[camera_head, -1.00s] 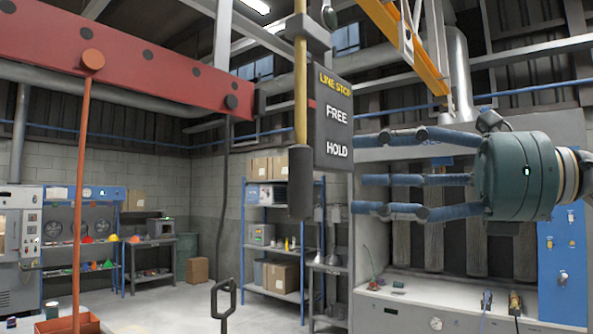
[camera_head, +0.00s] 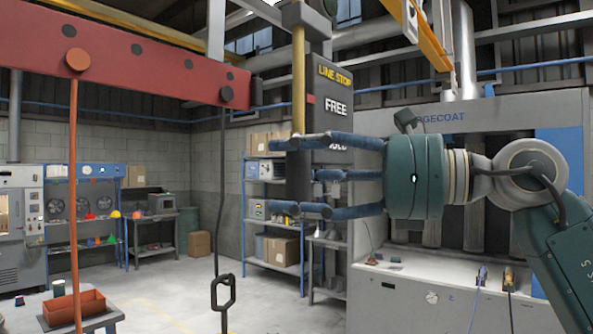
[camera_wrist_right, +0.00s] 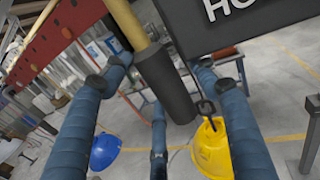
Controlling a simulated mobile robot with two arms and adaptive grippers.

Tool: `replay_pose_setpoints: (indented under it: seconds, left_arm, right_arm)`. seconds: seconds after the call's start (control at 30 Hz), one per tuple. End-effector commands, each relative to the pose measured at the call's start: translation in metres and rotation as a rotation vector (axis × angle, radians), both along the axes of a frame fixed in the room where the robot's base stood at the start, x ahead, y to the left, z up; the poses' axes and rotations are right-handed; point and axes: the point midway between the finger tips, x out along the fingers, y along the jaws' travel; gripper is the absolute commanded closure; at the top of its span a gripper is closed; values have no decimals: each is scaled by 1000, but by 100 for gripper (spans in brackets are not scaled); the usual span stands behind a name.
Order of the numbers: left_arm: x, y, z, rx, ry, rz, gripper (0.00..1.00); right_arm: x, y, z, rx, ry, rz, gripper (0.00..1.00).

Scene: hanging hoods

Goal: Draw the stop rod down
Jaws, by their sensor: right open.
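The stop rod (camera_head: 299,80) is a yellow vertical bar with a dark cylindrical grip (camera_head: 299,190) at its lower end. It hangs in front of a dark sign (camera_head: 336,82) marked LINE STOP, FREE and a lower word mostly covered by a finger. My right gripper (camera_head: 288,176) reaches in from the right with its blue fingers spread at the height of the dark grip. In the right wrist view the grip (camera_wrist_right: 165,85) lies between the open fingers; contact cannot be told. My left gripper is not in view.
A red beam (camera_head: 130,60) crosses the upper left, with an orange rod (camera_head: 73,190) below it. A dark cable with a loop (camera_head: 222,292) hangs left of the stop rod. A hood (camera_head: 465,265) stands behind my right arm.

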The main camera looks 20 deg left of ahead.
Motion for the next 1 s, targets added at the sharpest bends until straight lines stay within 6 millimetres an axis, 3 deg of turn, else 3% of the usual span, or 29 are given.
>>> replay_pose_setpoints:
  seconds: [0.13, 0.4, 0.63, 0.9, 1.0]
  left_arm:
    - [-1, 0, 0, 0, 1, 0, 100]
    - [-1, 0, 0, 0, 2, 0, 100]
    - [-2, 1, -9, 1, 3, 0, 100]
    - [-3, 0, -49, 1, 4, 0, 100]
    - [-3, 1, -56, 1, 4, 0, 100]
  right_arm:
    - [0, 0, 0, 0, 0, 0, 45]
    - [0, 0, 0, 0, 1, 1, 99]
    - [0, -1, -10, -1, 1, 0, 100]
    - [0, -1, -58, -2, -1, -1, 100]
    - [0, -1, -66, 0, -1, 0, 100]
